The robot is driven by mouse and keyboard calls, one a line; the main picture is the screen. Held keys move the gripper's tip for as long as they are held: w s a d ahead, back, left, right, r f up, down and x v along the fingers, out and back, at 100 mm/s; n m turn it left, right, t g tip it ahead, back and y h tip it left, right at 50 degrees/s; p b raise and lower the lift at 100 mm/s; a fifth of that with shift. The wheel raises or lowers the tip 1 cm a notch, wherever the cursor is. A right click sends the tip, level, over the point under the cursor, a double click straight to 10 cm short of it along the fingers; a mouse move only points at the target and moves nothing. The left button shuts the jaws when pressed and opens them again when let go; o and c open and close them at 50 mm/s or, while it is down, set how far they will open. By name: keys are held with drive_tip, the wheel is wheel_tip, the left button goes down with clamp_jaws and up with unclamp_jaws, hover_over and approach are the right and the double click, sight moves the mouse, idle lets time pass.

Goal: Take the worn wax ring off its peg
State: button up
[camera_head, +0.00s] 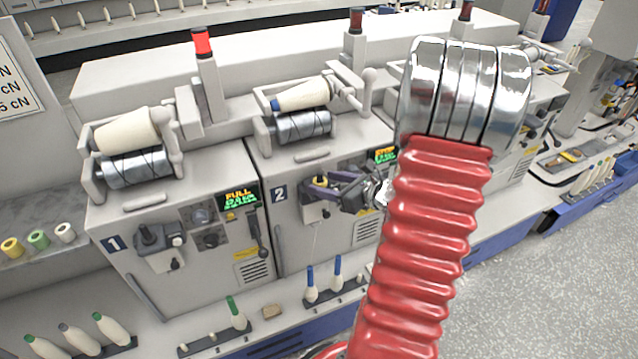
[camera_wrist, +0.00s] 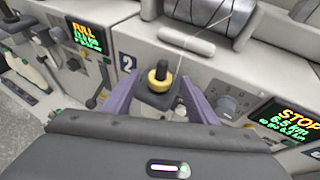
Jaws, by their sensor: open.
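The worn wax ring (camera_wrist: 161,84) is yellow and sits around a dark peg (camera_wrist: 161,68) on a small bracket of the unit marked 2. The ring also shows in the head view (camera_head: 320,181), partly hidden by my gripper. My gripper (camera_wrist: 158,88) has purple fingers, one on each side of the ring. The fingers are apart and open, with visible gaps to the ring. In the head view my gripper (camera_head: 320,188) reaches in from the right in front of unit 2.
A thread (camera_wrist: 181,92) runs close by the peg's right side. Unit 2's display (camera_wrist: 290,125) reads STOP; unit 1's display (camera_head: 240,197) reads FULL. A dark yarn package (camera_wrist: 215,14) sits above. Spare yellow, green and white rings (camera_head: 38,240) stand at left.

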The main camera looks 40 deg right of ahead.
drive_tip(key=shift+c, duration=0.3)
drive_tip(key=c, duration=1.1)
drive_tip(key=shift+o, duration=0.2)
drive_tip(key=shift+r, duration=0.1)
wheel_tip(320, 180, up, 10)
idle(0.4)
